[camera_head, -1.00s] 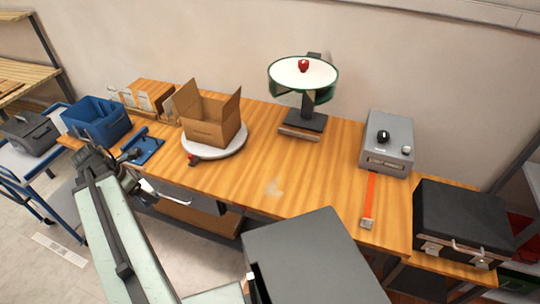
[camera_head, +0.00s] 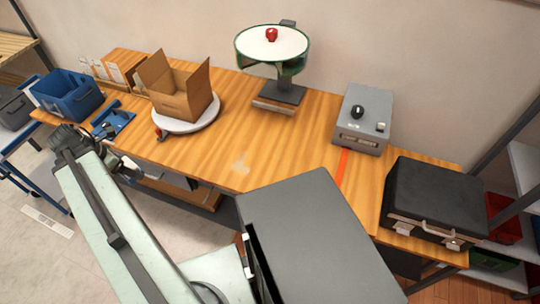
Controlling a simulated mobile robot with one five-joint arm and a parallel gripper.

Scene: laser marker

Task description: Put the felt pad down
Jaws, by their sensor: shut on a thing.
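My arm reaches up the left side of the head view, and my dark gripper (camera_head: 70,138) is at its far end, left of the bench's front edge. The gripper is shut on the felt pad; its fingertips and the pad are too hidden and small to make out. The wooden bench (camera_head: 210,145) runs across the view, and a faint pale patch (camera_head: 240,163) shows near its front edge; I cannot tell what it is.
A cardboard box (camera_head: 180,92) stands on a white turntable (camera_head: 211,113). A round green-rimmed stand (camera_head: 272,43), a grey control box (camera_head: 363,118) and a black case (camera_head: 432,200) stand to the right. A blue bin (camera_head: 68,95) is at left. The bench's middle is mostly clear.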

